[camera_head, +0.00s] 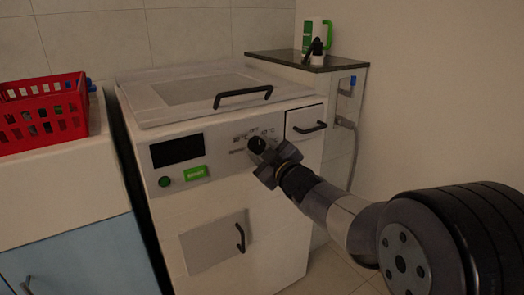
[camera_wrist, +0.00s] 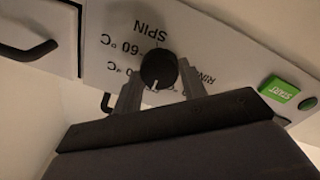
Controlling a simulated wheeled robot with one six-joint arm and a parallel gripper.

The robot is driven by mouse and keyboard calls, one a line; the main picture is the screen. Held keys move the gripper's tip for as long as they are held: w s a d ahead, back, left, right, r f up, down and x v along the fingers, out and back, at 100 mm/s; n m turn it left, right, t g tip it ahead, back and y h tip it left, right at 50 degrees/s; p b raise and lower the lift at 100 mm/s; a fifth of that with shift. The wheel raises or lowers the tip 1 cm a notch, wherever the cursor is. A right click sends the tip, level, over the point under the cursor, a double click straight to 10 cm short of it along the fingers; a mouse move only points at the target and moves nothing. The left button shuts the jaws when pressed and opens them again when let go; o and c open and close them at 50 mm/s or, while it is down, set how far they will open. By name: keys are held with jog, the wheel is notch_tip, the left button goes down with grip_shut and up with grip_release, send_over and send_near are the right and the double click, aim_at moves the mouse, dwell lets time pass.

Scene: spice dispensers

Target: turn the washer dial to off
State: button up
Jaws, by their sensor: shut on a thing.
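The washer dial (camera_wrist: 158,70) is a round black knob on the white control panel. In the wrist view, where the lettering is upside down, SPIN is printed above it and °C labels are at its left. Part of a word starting with RIN shows at its right. A pale mark is at the knob's lower edge. In the head view the dial (camera_head: 257,145) is partly covered by my gripper (camera_head: 264,152). My gripper (camera_wrist: 159,78) has one finger on each side of the dial and is shut on it. An OFF label cannot be made out.
The washer (camera_head: 215,205) has a green START button (camera_head: 195,173), a dark display (camera_head: 177,149), a drawer handle (camera_head: 310,127) and a lid handle (camera_head: 243,95). A red basket (camera_head: 42,112) stands at left. A dark shelf (camera_head: 290,60) holds a jug (camera_head: 318,35) and a bottle.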

jog(key=o, duration=1)
jog(key=p+v, duration=0.2)
jog(key=v, duration=0.8)
jog(key=shift+s+d, duration=0.15)
jog(key=shift+s, duration=0.2)
jog(key=b+x, duration=0.2)
jog(key=x, duration=0.9)
jog(key=shift+f, duration=0.1)
jog(key=shift+s+d, duration=0.1)
